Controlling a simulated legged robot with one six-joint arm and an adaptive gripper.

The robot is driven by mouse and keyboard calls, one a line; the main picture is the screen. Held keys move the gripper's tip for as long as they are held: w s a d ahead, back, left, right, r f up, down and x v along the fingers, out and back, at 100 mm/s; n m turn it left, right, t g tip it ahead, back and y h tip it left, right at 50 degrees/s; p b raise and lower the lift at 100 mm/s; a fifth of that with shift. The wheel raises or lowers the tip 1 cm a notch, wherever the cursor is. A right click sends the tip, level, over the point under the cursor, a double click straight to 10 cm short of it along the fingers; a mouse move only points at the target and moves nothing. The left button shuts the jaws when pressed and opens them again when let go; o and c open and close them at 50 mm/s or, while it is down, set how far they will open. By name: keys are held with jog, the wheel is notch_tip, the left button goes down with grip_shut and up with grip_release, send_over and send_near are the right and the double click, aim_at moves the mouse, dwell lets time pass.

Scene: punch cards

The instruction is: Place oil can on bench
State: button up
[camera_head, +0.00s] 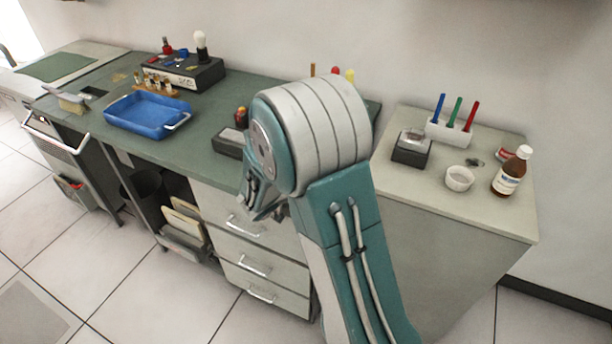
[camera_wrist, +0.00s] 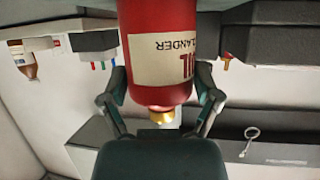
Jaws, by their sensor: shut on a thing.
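The oil can (camera_wrist: 160,68) is a red cylinder with a cream label and a brass-coloured neck. In the wrist view its lettering is upside down, as is the room. My gripper (camera_wrist: 160,98) is shut on the can, with one finger on each side of it. In the head view my arm hides the can and most of my gripper. The bench (camera_head: 212,108) has a green top and runs from the left to behind my arm.
On the bench stand a blue tray (camera_head: 148,114) and a black box (camera_head: 183,74). A pale cabinet (camera_head: 430,188) on the right bears a pen holder (camera_head: 450,133), white cup (camera_head: 459,178) and brown bottle (camera_head: 509,174). Bare bench top lies right of the tray.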

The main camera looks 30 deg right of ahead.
jog(key=shift+d, duration=0.55)
jog(key=o, duration=0.9)
jog(key=shift+d+f, duration=0.1)
jog(key=shift+o, duration=0.2)
jog(key=shift+a, duration=0.6)
jog(key=shift+s+a+r, duration=0.25)
jog(key=shift+a+r, duration=0.05)
jog(key=shift+r, duration=0.1)
jog(key=v, duration=1.1)
jog(key=s+d+r+n+g+y, duration=0.2)
jog(key=s+r, duration=0.1)
jog(key=s, duration=0.3)
jog(key=s+d+r+n+g+y, duration=0.1)
jog(key=s+r+n+g+y, duration=0.15)
jog(key=s, duration=0.35)
jog(key=s+a+r+n+t+y, duration=0.3)
jog(key=s+a+r+n+y, duration=0.3)
jog(key=s+n+y, duration=0.1)
jog(key=shift+s+n+t, duration=0.35)
jog(key=shift+s, duration=0.2)
